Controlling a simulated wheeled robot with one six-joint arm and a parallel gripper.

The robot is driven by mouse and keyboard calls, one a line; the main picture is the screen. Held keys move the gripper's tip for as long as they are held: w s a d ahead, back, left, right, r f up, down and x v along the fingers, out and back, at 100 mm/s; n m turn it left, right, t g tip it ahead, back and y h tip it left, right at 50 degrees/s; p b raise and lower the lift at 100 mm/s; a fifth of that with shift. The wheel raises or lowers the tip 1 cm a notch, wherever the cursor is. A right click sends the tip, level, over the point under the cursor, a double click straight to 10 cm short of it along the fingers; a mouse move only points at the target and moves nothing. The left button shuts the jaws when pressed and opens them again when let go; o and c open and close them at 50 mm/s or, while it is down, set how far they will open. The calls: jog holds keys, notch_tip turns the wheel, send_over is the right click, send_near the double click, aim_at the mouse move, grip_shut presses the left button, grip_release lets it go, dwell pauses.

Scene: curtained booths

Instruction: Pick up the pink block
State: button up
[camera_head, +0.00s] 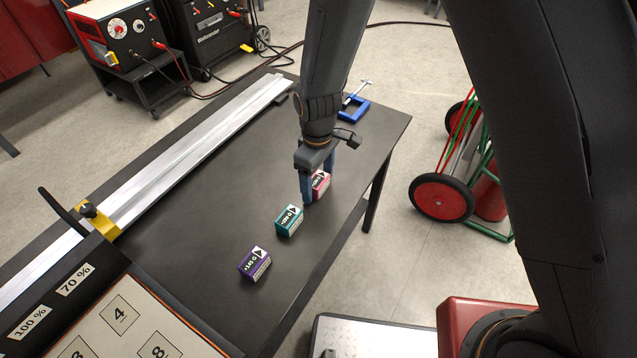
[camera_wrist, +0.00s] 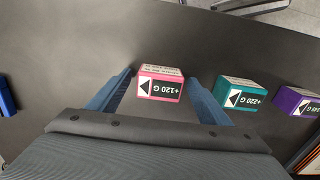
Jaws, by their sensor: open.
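The pink block (camera_head: 321,183) stands on the dark table (camera_head: 190,215), partly hidden behind my gripper in the head view. In the wrist view the pink block (camera_wrist: 160,84) shows a black label reading +120 G and lies between the fingertips, with a gap on each side. My gripper (camera_head: 318,188) is open, pointing down at the block, with blue fingers that also show in the wrist view (camera_wrist: 160,92). I cannot tell whether the fingertips touch the table.
A teal block (camera_head: 289,221) and a purple block (camera_head: 255,263) stand in a row with the pink one. A metal rail (camera_head: 190,150) runs along the far side. A blue clamp (camera_head: 353,107) is at the back. A numbered board (camera_head: 125,320) is at front left.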

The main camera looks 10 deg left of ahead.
jog(key=shift+c, duration=0.2)
grip_shut()
jog(key=shift+r, duration=0.1)
